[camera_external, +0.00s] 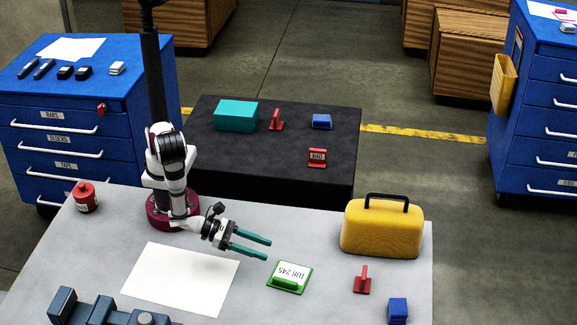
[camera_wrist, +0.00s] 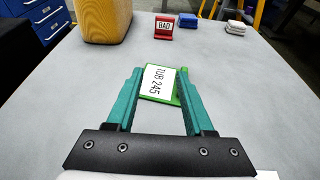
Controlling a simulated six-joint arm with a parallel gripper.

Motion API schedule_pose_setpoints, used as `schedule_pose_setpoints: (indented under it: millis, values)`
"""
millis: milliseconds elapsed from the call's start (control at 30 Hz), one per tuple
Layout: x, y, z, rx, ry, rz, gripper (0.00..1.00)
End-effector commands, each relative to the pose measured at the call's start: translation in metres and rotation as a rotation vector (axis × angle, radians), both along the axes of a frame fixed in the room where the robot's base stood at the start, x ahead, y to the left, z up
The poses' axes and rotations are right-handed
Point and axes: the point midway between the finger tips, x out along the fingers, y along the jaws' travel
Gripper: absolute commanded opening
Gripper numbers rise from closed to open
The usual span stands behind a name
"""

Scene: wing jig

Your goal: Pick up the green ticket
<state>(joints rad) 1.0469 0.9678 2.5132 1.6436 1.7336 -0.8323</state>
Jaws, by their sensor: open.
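The green ticket (camera_external: 290,276) lies on the grey table in the outside view. It has a white label reading "TUB 245" and a green ridge along its near edge. My gripper (camera_external: 259,248) is open and empty, with teal fingers pointing right, to the upper left of the ticket. In the wrist view the ticket (camera_wrist: 162,84) shows ahead, between the lines of the two open fingers (camera_wrist: 160,88). Its right green edge is close to the right finger in the picture. I cannot tell the exact gap between fingers and ticket.
A yellow case (camera_external: 382,230) stands behind and right of the ticket. A red "BAD" stand (camera_wrist: 164,28) and a blue block (camera_external: 398,310) are further right. A white sheet (camera_external: 181,278) lies left of the ticket. A blue-grey fixture (camera_external: 105,312) is at the front left.

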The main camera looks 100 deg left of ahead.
Motion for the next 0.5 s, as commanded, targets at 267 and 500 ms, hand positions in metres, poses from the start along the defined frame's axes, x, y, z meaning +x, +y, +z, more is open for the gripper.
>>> schedule_pose_setpoints:
  millis: [267,500]
  values:
    - [-0.007,-0.035,-0.045,0.013,0.08,-0.176,0.53]
    - [0.035,-0.042,-0.062,0.013,0.078,-0.174,0.53]
